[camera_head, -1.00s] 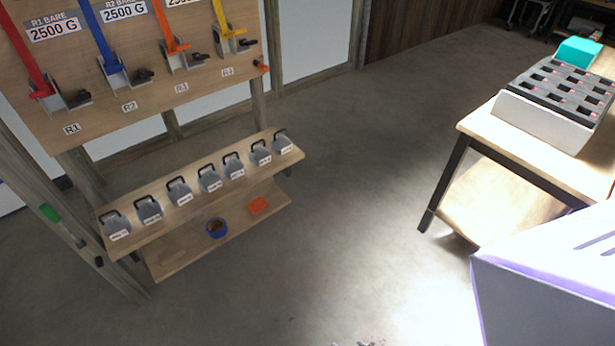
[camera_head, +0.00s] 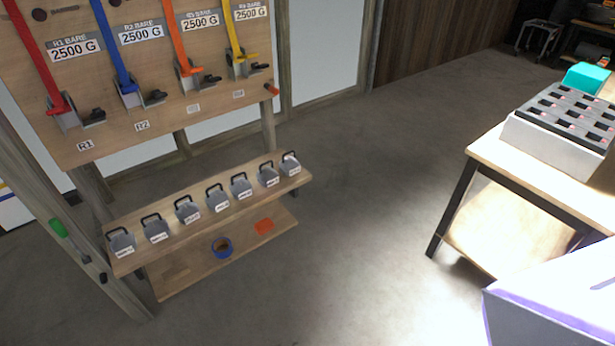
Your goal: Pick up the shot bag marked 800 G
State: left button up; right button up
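Several grey shot bags with black handles stand in a row on the upper wooden shelf (camera_head: 170,238) at the left. The leftmost bag (camera_head: 122,242) and the rightmost bag (camera_head: 290,164) mark the ends of the row. Each has a small white label on its front, too small to read, so I cannot tell which is marked 800 G. Neither of my grippers shows in the view.
A board (camera_head: 150,85) with coloured straps and 2500 G labels rises behind the shelf. A table (camera_head: 520,172) with a divided tray (camera_head: 550,142) stands right. Floor between is clear.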

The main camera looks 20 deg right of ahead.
aim_at(266, 177)
jog(key=u, duration=0.65)
jog(key=i+l+z, duration=0.35)
jog(key=i+l, duration=0.65)
jog(key=l, duration=0.2)
jog(key=i+l+z, duration=0.35)
jog(key=i+l, duration=0.55)
jog(key=i, duration=0.25)
